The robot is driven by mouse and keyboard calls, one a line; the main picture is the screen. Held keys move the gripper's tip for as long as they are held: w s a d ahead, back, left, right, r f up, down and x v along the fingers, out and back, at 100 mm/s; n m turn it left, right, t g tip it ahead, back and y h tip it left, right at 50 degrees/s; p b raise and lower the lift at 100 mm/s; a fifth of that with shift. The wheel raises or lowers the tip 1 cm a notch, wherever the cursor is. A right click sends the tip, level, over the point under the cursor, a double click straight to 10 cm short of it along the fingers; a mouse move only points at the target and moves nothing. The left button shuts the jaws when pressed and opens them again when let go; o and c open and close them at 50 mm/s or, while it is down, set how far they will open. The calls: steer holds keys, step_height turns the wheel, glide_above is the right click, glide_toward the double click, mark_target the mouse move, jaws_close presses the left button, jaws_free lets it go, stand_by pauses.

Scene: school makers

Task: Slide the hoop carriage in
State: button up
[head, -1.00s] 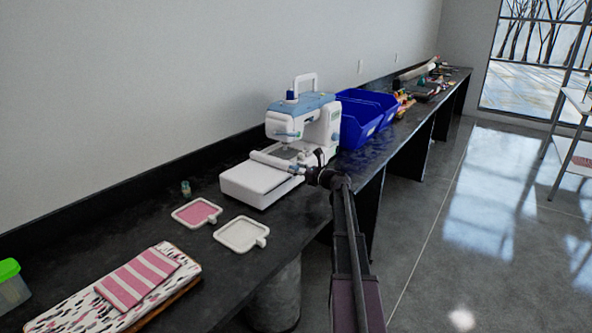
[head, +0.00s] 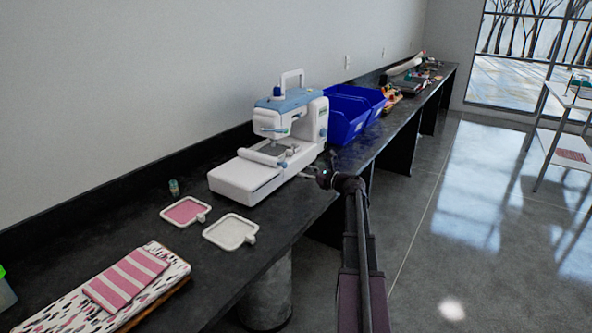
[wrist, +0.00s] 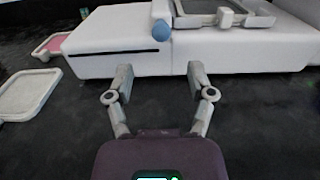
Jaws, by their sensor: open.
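A white and light-blue embroidery machine (head: 312,108) stands on the dark counter, with its low white bed (head: 240,182) toward the left. The hoop carriage, a white bar with a rounded end (head: 262,157), lies across the top of the bed. In the wrist view its blue end (wrist: 161,30) shows near the top centre, and a grey hoop frame (wrist: 200,20) with a white clamp is to its right. My gripper (head: 308,170) is open and empty beside the bed's front side. In the wrist view its fingers (wrist: 158,70) are apart and point at the bed's white side wall.
A pink-filled hoop (head: 185,211) and an empty white hoop (head: 230,232) lie left of the machine. Folded striped cloth (head: 126,279) lies on a patterned pad nearer. Blue bins (head: 348,118) stand behind the machine. Open floor (head: 455,240) is to the right.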

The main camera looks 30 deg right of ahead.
steer(key=shift+v, duration=1.3)
steer(key=shift+r, duration=0.1)
